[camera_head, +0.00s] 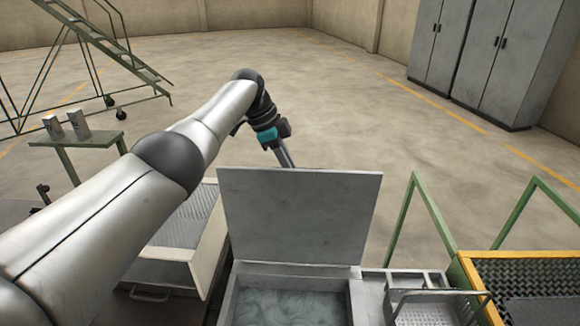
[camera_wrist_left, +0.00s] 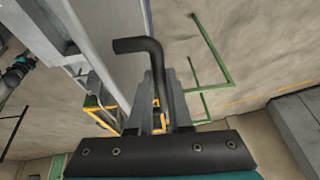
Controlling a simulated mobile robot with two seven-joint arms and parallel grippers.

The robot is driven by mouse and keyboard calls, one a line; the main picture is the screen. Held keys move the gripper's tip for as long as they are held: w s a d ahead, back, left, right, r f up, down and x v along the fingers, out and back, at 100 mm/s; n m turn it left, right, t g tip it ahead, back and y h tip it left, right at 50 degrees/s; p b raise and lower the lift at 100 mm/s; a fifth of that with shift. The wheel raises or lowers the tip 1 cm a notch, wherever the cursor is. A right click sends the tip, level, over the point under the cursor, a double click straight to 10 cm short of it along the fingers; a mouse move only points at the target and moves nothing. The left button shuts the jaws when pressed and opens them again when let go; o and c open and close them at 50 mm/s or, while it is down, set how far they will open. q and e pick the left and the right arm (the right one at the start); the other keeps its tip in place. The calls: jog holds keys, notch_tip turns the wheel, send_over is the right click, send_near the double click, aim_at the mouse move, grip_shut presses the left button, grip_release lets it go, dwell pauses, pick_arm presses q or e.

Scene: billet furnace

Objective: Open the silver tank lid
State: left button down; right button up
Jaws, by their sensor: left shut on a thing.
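The silver tank (camera_head: 295,270) stands at the bottom centre of the head view, with rippled liquid showing inside. Its flat grey lid (camera_head: 300,215) stands roughly upright along the tank's far edge, so the tank is uncovered. My left arm reaches over from the left, and my left gripper (camera_head: 287,158) points down behind the lid's top edge, its fingertips hidden there. In the left wrist view, my left gripper (camera_wrist_left: 165,110) is shut on a dark bent handle (camera_wrist_left: 153,55). The handle's free-looking bend points toward the pale slab at left. My right gripper is not in view.
A grey basket (camera_head: 430,305) sits right of the tank, beside a yellow-edged grating (camera_head: 530,280) and green rails (camera_head: 430,210). An open white-sided box (camera_head: 185,230) stands left. A small green table (camera_head: 75,140) and stairs are farther left. Open floor lies behind the lid.

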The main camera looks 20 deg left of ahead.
pick_arm(q)
jog(key=shift+a+f, duration=0.2)
jog(key=shift+f, duration=0.25)
jog(key=c, duration=1.1)
grip_release()
jog(key=shift+w, duration=0.1)
jog(key=shift+o, duration=1)
jog(key=shift+r, duration=0.1)
jog(key=shift+o, duration=0.3)
jog(key=shift+r, duration=0.1)
jog(key=shift+w, duration=0.1)
jog(key=shift+r, duration=0.15)
